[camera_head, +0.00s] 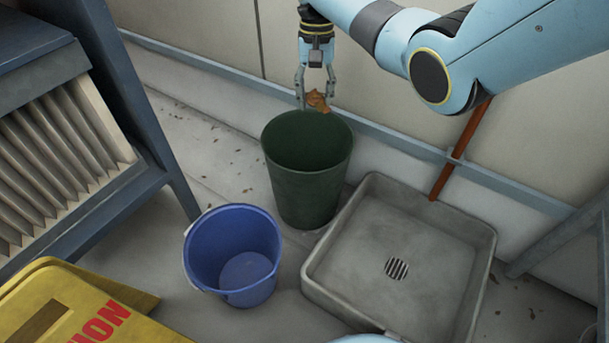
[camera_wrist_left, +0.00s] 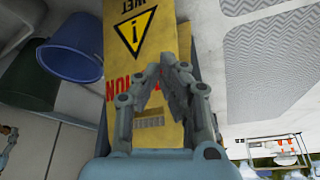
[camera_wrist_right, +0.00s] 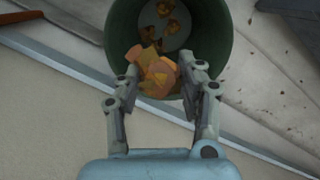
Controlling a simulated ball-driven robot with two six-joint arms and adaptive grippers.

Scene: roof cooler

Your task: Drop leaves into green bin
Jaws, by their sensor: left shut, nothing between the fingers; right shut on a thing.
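The green bin (camera_head: 310,197) stands against the wall, its open top facing up. My right gripper (camera_head: 315,92) points down over the bin's back rim, shut on a clump of orange-brown leaves (camera_head: 319,102). The right wrist view shows the held leaves (camera_wrist_right: 156,72) between the fingertips (camera_wrist_right: 155,78), over the bin's mouth (camera_wrist_right: 222,35). A few brown leaves (camera_wrist_right: 165,10) lie at the bottom inside the bin. My left gripper (camera_wrist_left: 166,72) is shut and empty, above the yellow caution sign in the left wrist view; it does not show in the head view.
A blue bucket (camera_head: 233,254) stands in front of the green bin. A grey square basin with a drain (camera_head: 400,265) is to its right. A yellow caution sign (camera_head: 75,305) lies at lower left, by a louvred unit (camera_head: 60,150). Small leaf bits are scattered on the floor.

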